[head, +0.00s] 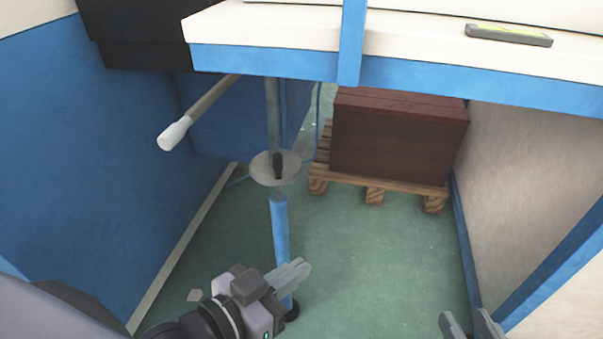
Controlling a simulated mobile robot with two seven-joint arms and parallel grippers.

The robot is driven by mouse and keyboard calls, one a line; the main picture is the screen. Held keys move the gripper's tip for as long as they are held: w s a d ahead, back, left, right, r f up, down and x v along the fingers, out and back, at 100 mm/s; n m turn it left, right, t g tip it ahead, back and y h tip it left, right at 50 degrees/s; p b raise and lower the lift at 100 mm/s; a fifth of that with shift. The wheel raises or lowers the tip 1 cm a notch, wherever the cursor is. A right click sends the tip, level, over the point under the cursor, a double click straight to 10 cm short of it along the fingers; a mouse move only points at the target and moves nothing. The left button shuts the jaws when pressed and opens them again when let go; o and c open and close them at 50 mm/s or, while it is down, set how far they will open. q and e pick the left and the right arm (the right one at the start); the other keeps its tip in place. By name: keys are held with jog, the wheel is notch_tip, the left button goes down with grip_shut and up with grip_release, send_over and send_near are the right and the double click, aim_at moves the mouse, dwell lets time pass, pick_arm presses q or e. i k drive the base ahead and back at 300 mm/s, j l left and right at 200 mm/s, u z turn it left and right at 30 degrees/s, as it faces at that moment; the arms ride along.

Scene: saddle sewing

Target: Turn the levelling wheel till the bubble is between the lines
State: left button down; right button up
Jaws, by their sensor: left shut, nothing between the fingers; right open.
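The levelling wheel (262,169) is a pale grey disc with a dark upright knob (278,165), set on a post with a blue lower part (280,230) under the white table. The spirit level (509,35) lies on the tabletop at the upper right, with a yellow-green strip; its bubble and lines are too small to make out. My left gripper (303,267) is shut and empty, below the wheel and apart from it, appearing in front of the post's lower part. My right gripper (472,325) is open at the bottom edge, far from the wheel.
The white table (420,38) with its blue edge hangs over the wheel. A handle with a white grip (174,134) juts out left of the post. A dark red block (395,135) stands on a wooden pallet (373,193) behind. Green floor (375,260) is clear in front.

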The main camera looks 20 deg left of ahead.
aim_at(286, 167)
jog(key=l+u, duration=0.15)
jog(key=l, duration=0.35)
jog(key=k+l+u, duration=0.1)
jog(key=l, duration=0.4)
jog(key=k+l+u, duration=0.15)
jog(key=l, duration=0.35)
jog(key=i, duration=0.15)
